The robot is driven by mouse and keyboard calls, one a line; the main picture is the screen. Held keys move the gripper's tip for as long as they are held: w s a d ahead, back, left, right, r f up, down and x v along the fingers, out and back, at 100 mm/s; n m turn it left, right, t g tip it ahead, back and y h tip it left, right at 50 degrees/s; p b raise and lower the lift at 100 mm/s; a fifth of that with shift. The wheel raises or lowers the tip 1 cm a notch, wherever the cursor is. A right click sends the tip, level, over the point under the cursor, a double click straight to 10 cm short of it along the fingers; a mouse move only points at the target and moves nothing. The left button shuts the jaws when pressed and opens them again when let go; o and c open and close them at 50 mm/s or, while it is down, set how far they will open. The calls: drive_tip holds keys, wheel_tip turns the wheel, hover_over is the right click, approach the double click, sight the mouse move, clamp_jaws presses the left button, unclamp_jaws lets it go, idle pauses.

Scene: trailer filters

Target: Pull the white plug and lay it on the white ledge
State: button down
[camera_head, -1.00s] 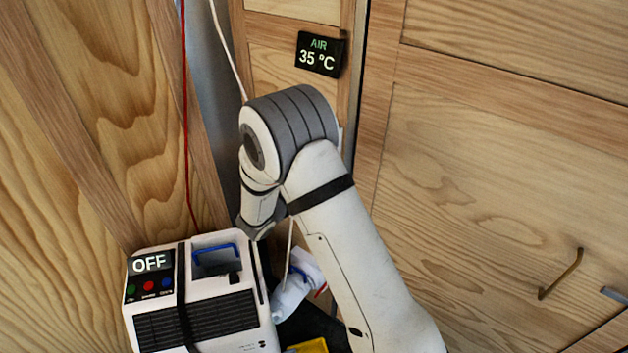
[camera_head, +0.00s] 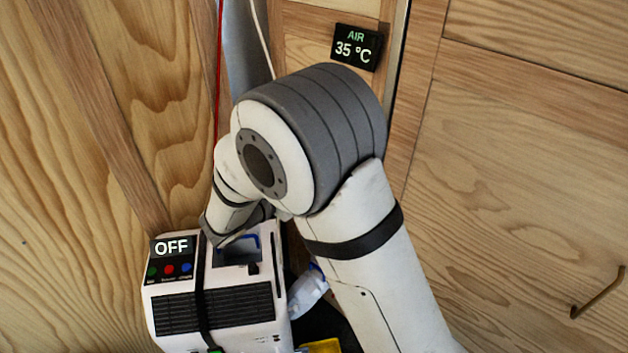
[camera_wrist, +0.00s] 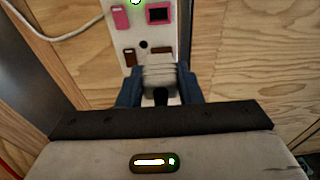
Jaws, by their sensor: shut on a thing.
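The white plug (camera_wrist: 160,71), a pale ribbed block, is between the two blue fingers of my gripper (camera_wrist: 159,86) in the wrist view. My gripper is shut on it. Behind the plug is an upright white panel (camera_wrist: 134,66) with a pink fitting, a dark square socket and a small round black hole. I cannot tell whether the plug is in the panel or clear of it. In the head view my arm hides the gripper and plug. I cannot make out the white ledge in either view.
An AIR display (camera_head: 357,47) reads 35 °C. A white cable (camera_wrist: 62,33) runs left of the panel. Wooden walls surround the area.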

drive_tip(key=shift+s+a+r, duration=0.15)
drive_tip(key=shift+s, duration=0.1)
drive_tip(key=shift+s+a+f, duration=0.2)
drive_tip(key=shift+s+a, duration=1.05)
drive_tip(key=shift+s, duration=0.25)
